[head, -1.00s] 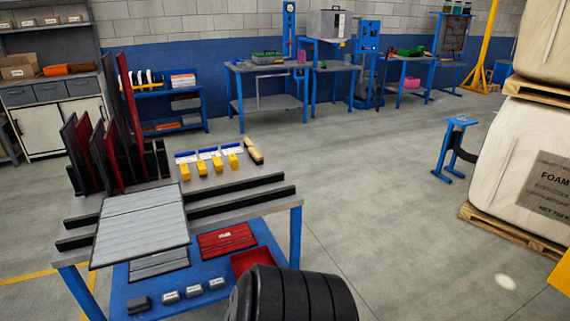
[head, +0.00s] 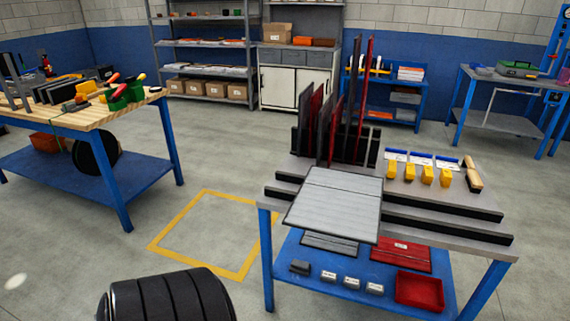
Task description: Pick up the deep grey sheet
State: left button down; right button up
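Several dark grey sheets stand on edge in a black slotted rack (head: 372,153) at the back left of the blue-legged table, mixed with red sheets. One dark grey sheet (head: 305,115) stands at the rack's left. A taller, narrow-looking dark sheet (head: 356,75) stands beside a tall red sheet (head: 368,85). I cannot tell which one is the deep grey sheet. A light grey ribbed panel (head: 335,205) lies tilted across the table's front rails. Neither of my grippers is in view.
The table (head: 470,245) also holds yellow-handled tools (head: 427,175) and a wooden-handled brush (head: 473,176). Its lower shelf has a red tray (head: 420,292) and a red panel (head: 400,256). A wooden workbench (head: 90,110) stands left. Floor between them is clear, with a yellow outline (head: 200,262).

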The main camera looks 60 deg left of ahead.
aim_at(363, 183)
jog(key=u, duration=1.5)
